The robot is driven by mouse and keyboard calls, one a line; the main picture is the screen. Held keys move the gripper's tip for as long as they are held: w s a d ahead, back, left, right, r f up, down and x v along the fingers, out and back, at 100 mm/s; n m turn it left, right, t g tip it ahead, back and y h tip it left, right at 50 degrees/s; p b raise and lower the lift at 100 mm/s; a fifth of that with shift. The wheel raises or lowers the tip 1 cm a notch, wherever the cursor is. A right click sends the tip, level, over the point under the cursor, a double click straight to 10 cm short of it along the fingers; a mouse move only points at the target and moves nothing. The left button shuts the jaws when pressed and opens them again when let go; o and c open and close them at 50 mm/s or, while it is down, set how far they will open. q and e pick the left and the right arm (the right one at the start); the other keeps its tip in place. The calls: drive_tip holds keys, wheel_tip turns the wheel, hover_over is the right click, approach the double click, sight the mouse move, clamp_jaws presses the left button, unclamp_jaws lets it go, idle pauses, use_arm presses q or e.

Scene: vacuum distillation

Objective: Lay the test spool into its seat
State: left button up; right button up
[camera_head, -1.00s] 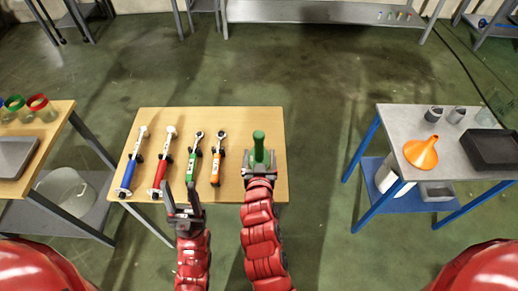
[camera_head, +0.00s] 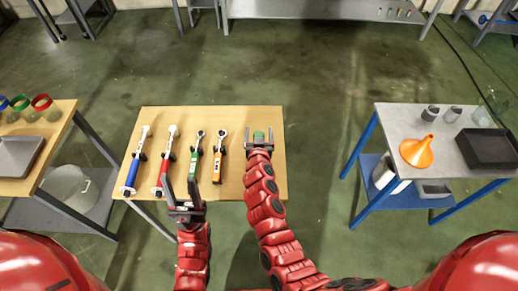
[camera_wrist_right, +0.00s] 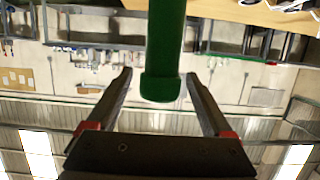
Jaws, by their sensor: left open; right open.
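A green cylinder (camera_head: 259,136), which looks like the test spool, is at the right end of the wooden table (camera_head: 232,190). It also shows in the right wrist view (camera_wrist_right: 164,45), coming down from the top with its rounded end between the fingers. My right gripper (camera_head: 260,129) is open, with one finger on each side of the cylinder and visible gaps in the wrist view. My left gripper (camera_head: 180,186) is open and empty near the table's front edge, by the red-handled tool. I cannot make out the seat; the cylinder's lower part is hidden by my right gripper.
On the table lie tools with blue (camera_head: 131,173), red (camera_head: 165,172), green (camera_head: 194,163) and orange (camera_head: 217,166) handles, left of the right gripper. Floor between the tables is clear.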

drive_tip(key=shift+x, duration=0.85)
clamp_jaws()
idle(0.8)
